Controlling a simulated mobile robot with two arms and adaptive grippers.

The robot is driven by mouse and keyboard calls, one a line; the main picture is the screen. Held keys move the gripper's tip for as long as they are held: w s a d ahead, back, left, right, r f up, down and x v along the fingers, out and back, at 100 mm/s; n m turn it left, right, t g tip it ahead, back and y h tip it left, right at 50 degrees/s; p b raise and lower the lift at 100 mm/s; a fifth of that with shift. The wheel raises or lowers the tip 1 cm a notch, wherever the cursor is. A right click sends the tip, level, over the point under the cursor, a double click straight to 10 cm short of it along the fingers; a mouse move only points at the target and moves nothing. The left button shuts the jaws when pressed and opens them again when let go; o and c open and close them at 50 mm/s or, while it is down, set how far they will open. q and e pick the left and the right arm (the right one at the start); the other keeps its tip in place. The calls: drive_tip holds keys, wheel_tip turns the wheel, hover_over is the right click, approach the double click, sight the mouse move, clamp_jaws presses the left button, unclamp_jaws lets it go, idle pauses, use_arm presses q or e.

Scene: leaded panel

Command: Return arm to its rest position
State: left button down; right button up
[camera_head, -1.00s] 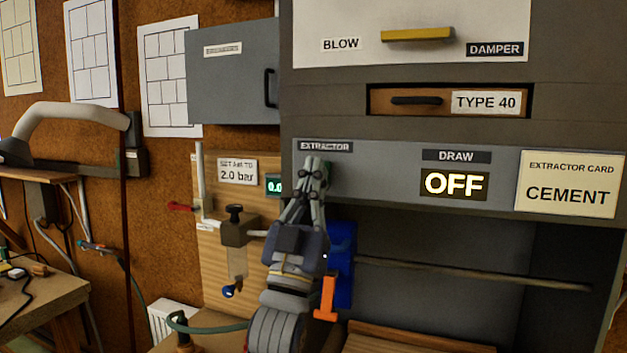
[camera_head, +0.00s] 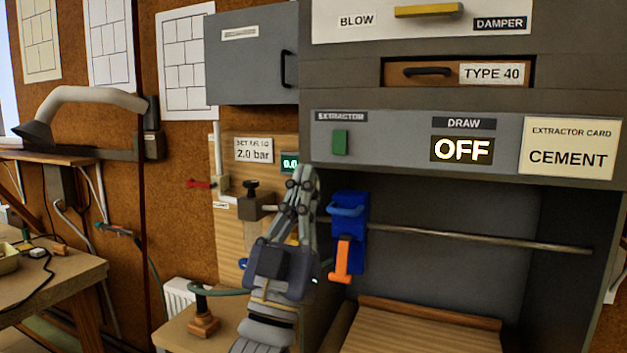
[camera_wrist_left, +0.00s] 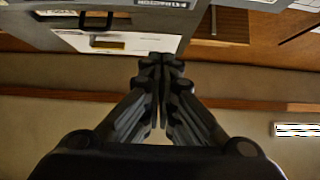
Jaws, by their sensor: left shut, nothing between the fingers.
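My left gripper (camera_head: 303,180) is in the middle of the head view, pointing up, below and left of the green extractor switch (camera_head: 341,142) and apart from it. Its fingers are shut with nothing between them. The closed fingers also show in the left wrist view (camera_wrist_left: 160,62). The draw display (camera_head: 462,149) reads OFF. My right gripper is not in view.
A blue holder (camera_head: 347,232) with an orange part hangs just right of my left gripper. A valve (camera_head: 256,203) and a gauge panel stand close on its left. A metal rod (camera_head: 480,239) spans the open booth. A wooden bench (camera_head: 60,285) stands at left.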

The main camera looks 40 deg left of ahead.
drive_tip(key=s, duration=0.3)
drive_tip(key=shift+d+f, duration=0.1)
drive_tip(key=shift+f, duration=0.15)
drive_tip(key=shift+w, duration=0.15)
